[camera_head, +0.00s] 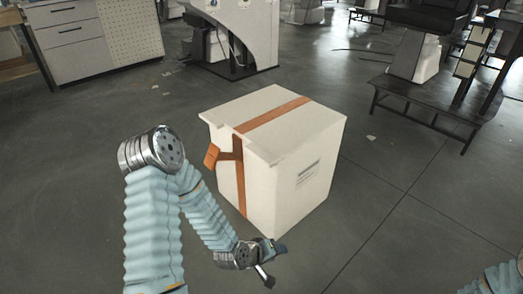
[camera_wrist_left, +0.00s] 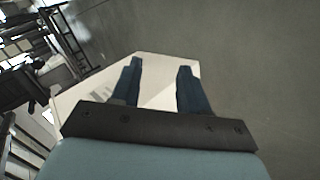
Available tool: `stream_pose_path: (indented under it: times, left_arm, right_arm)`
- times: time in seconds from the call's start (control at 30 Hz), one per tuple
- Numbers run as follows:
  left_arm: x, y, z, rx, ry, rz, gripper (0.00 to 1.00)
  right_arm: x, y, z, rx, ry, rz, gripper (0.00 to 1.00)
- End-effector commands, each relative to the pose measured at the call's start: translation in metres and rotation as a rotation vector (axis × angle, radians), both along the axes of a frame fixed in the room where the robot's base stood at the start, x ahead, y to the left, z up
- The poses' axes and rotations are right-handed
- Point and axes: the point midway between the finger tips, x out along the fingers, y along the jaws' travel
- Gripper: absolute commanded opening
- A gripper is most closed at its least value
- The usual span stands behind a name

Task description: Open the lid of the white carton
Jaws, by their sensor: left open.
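The white carton (camera_head: 300,165) stands on the floor in the middle of the head view. Its lid (camera_head: 262,112) lies flat on top and looks shut. An orange strap (camera_head: 275,115) crosses the lid and runs down the left face, where an orange tab (camera_head: 211,156) sticks out. My left gripper (camera_head: 277,264) is open and empty, low in front of the carton's near bottom corner. In the left wrist view its two dark fingers (camera_wrist_left: 160,72) are spread apart, with the white carton (camera_wrist_left: 155,95) behind them. My right gripper is out of view.
Grey floor around the carton is clear. A low dark platform (camera_head: 425,105) with equipment stands at the back right. A drawer cabinet (camera_head: 68,40) and a white machine (camera_head: 240,30) stand at the back.

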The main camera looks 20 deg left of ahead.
Motion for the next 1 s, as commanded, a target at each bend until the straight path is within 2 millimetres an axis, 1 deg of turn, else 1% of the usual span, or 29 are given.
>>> stream_pose_path:
  times: [0.03,0.07,0.1,0.17,0.2,0.3,0.4,0.47,0.57,0.67,0.8,0.9,1.0]
  left_arm:
    - [0.026,0.033,0.019,-0.070,-0.116,0.151,0.45]
    - [0.039,0.050,0.036,-0.122,-0.191,0.232,0.45]
    - [0.053,0.074,0.060,-0.191,-0.289,0.329,0.45]
    - [0.065,0.105,0.094,-0.290,-0.423,0.436,0.45]
    - [0.068,0.122,0.114,-0.349,-0.500,0.488,0.45]
    - [0.070,0.151,0.151,-0.460,-0.635,0.560,0.45]
    - [0.071,0.162,0.168,-0.513,-0.693,0.580,0.45]
    - [0.076,0.163,0.171,-0.523,-0.701,0.582,0.45]
    - [0.091,0.162,0.171,-0.524,-0.701,0.580,0.45]
    - [0.112,0.162,0.171,-0.522,-0.700,0.580,0.45]
    - [0.146,0.161,0.171,-0.522,-0.699,0.580,0.45]
    - [0.168,0.161,0.170,-0.521,-0.697,0.581,0.45]
    - [0.185,0.161,0.170,-0.521,-0.695,0.581,0.45]
  right_arm:
    - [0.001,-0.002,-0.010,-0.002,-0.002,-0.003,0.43]
    - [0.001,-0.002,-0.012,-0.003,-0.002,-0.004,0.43]
    - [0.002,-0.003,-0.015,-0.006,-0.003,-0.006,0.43]
    - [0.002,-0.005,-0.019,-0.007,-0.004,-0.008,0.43]
    - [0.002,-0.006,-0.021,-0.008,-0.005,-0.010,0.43]
    - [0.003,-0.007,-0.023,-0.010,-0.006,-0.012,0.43]
    - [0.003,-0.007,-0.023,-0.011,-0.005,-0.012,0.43]
    - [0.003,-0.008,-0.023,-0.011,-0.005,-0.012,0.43]
    - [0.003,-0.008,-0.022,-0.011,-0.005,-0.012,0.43]
    - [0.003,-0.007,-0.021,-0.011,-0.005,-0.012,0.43]
    - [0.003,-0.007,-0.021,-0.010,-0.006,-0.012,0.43]
    - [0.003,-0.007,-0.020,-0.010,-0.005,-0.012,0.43]
    - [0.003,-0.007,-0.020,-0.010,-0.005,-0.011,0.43]
